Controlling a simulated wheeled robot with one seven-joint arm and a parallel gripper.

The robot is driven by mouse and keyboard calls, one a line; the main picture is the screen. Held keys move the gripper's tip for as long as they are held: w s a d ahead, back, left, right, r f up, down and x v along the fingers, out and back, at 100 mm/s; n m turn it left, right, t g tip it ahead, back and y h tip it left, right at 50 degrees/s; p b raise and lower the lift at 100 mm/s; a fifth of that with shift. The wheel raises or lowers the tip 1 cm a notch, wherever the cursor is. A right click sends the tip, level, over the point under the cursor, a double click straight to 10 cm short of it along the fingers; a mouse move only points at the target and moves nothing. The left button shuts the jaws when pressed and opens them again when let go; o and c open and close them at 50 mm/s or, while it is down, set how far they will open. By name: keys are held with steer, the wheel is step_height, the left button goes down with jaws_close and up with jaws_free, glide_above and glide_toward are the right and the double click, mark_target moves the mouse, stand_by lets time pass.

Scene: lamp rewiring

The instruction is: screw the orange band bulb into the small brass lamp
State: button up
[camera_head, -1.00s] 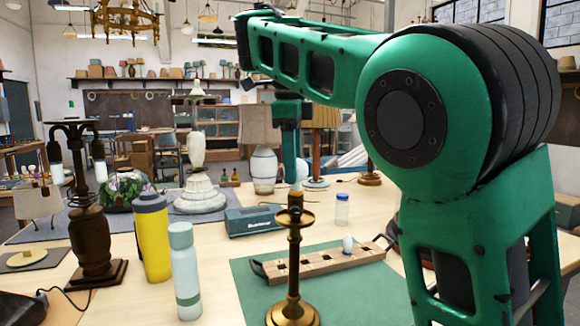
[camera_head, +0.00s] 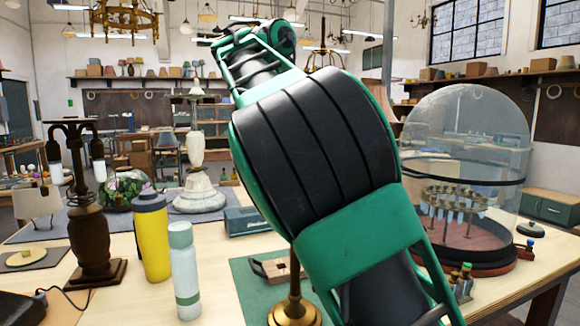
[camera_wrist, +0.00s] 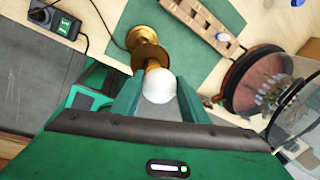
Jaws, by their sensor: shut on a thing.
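The small brass lamp stands upright on the green mat; its round foot (camera_head: 294,313) and lower stem show in the head view. My arm hides its top there. In the wrist view the brass lamp (camera_wrist: 147,50) is just beyond my fingertips. My gripper (camera_wrist: 157,88) is shut on a white round bulb (camera_wrist: 158,87), one finger on each side. An orange part (camera_wrist: 152,66) shows between the bulb and the lamp's top. The bulb is lined up with the lamp's top; how deep it sits I cannot tell.
A wooden bulb rack (camera_wrist: 207,22) lies on the mat (camera_head: 245,275) behind the lamp. A yellow bottle (camera_head: 152,240) and a pale bottle (camera_head: 184,275) stand to the left. A glass dome (camera_head: 468,150) stands at right, near my arm. A dark device with cables (camera_wrist: 55,20) lies beside the mat.

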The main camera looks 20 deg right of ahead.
steer(key=m+g, duration=0.1)
steer(key=m, duration=0.4)
steer(key=shift+w, duration=0.15)
steer(key=o, duration=1.5)
steer(key=shift+c, duration=0.2)
